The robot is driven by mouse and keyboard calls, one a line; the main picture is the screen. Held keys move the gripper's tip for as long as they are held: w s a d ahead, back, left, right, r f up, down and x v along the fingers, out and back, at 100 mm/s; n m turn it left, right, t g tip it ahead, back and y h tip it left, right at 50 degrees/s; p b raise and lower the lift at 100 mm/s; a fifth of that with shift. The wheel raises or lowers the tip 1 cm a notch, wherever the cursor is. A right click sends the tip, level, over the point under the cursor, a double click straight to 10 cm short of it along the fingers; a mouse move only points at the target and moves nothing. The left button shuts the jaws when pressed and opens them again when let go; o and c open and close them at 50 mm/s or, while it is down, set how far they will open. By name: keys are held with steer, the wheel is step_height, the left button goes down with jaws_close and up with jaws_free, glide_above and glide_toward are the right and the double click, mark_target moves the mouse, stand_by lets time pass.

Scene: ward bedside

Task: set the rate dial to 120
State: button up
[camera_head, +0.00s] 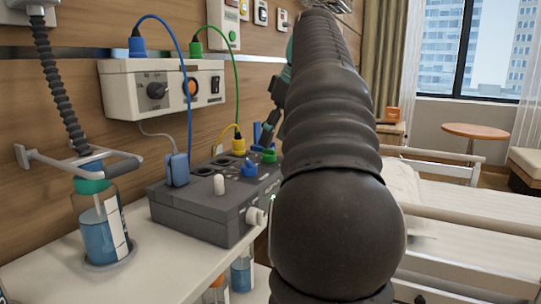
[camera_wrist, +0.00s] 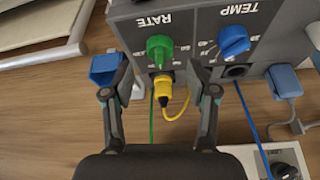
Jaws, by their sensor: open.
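The green rate dial (camera_wrist: 160,48) sits under the upside-down word RATE on the grey control box in the wrist view; its scale is too small to read. It also shows in the head view (camera_head: 268,157), at the far right of the box top. My gripper (camera_wrist: 161,78) is open, with one finger on either side of the dial's near edge. The fingers look apart from the dial. A yellow plug (camera_wrist: 161,84) with a curved cable lies between the fingers, close to the dial. In the head view my arm hides part of the box's right end.
The blue TEMP dial (camera_wrist: 234,40) is beside the right finger. A blue plug (camera_head: 176,168) stands on the grey box (camera_head: 205,220). A wall unit (camera_head: 165,90) with blue and green cables hangs behind. A bottle (camera_head: 100,225) stands on the shelf at left; a bed (camera_head: 470,225) is at right.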

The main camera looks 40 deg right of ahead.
mark_target(270, 150)
steer(key=shift+b+x, duration=0.35)
steer(key=shift+x, duration=1.45)
jaws_close()
